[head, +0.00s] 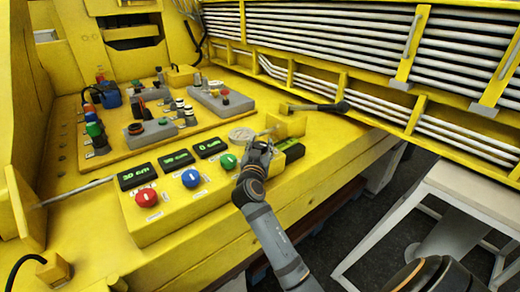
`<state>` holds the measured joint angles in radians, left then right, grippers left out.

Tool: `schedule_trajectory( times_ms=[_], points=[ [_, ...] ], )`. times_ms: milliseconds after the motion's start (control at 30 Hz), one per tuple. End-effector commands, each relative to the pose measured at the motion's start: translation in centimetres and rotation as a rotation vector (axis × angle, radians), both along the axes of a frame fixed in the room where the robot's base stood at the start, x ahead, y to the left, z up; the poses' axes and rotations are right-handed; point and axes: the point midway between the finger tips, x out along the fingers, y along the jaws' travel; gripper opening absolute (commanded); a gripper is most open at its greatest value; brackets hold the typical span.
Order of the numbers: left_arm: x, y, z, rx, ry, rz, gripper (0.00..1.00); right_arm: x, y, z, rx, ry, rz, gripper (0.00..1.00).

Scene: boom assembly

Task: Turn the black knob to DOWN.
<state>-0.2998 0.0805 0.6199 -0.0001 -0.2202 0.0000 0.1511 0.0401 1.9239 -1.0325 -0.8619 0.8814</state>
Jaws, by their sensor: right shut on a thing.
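My right gripper (257,152) reaches in from the lower right to the right end of the yellow control box (165,222). It is closed at the place beside the green knob (228,161), and the black knob there is hidden by its fingers. I cannot read the knob's angle or its label. To the left on the box sit a blue knob (190,178) and a red knob (146,197), with small displays behind them. My left gripper is not in view.
A plate with buttons and switches (125,145) lies behind the box. A black-handled hammer (322,106) and a round pale disc (241,134) lie nearby. A yellow frame with white pipes (320,40) runs along the back. A white stool (460,185) stands at the right.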

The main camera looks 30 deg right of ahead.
Motion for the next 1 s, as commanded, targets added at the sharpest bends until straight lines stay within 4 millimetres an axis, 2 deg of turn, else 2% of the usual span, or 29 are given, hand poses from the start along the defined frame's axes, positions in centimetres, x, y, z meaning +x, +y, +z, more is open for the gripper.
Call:
schedule_trajectory(
  times_ms=[300,333,467,500,800,867,1000],
  points=[
    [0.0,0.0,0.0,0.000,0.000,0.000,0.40,0.0,0.0,0.0,-0.002,0.001,-0.001,0.12],
    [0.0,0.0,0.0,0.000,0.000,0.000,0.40,0.0,0.0,0.0,-0.002,0.001,-0.001,0.48],
    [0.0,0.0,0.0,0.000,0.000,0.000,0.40,0.0,0.0,0.0,-0.001,0.001,0.000,0.66],
    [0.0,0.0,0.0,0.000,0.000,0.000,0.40,0.0,0.0,0.0,-0.001,0.001,0.000,0.68],
    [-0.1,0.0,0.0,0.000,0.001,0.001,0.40,0.0,0.0,0.2,-0.001,-0.001,0.000,0.68],
    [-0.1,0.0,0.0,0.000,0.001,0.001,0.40,0.0,0.0,0.8,0.000,-0.004,0.000,0.68],
    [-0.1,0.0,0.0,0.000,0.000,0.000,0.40,0.0,0.0,3.7,0.000,-0.008,0.000,0.68]
  ],
)
